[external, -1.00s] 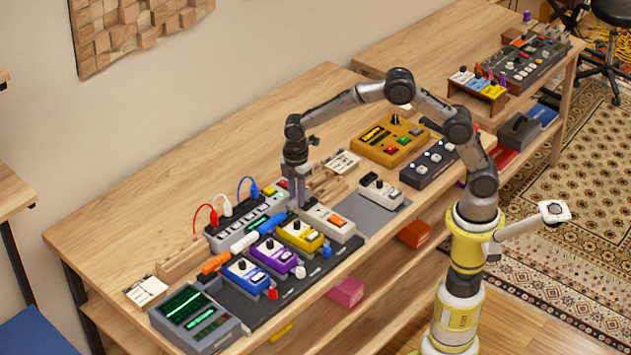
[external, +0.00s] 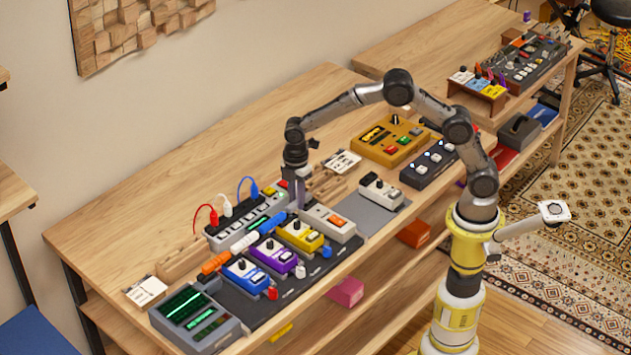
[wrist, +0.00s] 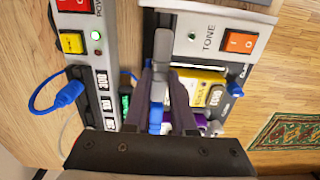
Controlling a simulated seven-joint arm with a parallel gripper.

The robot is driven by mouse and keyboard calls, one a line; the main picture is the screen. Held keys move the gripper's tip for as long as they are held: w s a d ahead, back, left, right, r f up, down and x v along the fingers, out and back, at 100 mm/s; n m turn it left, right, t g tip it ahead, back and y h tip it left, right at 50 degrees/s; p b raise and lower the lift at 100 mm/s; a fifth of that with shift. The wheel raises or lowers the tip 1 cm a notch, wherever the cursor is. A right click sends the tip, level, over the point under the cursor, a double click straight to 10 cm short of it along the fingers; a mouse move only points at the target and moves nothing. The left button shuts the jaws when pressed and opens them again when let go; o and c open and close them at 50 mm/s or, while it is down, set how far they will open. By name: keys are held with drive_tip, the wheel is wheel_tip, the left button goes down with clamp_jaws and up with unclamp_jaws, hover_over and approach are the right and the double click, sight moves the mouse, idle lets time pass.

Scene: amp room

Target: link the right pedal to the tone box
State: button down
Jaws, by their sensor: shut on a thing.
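My gripper (external: 297,202) points down behind the yellow pedal, near the tone box. In the wrist view, my gripper (wrist: 160,95) is shut on a grey link piece (wrist: 162,45), whose far end lies by the tone box's edge; whether it touches is unclear. The tone box (external: 328,223) is pale with an orange switch; it reads TONE in the wrist view (wrist: 208,38). The right pedal (external: 300,236) is yellow and stands left of the tone box; it is partly hidden behind the fingers in the wrist view (wrist: 207,77). A blue link (external: 270,222) lies behind the pedals.
Purple (external: 273,257) and blue (external: 246,275) pedals stand left of the yellow one, with white (external: 243,243) and orange (external: 215,263) links behind them. A power strip (external: 213,240) with upright cables runs close behind. A screen box (external: 195,318) sits at the front left.

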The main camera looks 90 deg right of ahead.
drive_tip(key=shift+f, duration=0.1)
idle(0.5)
drive_tip(key=shift+c, duration=1.3)
unclamp_jaws()
drive_tip(key=shift+r, duration=3.5)
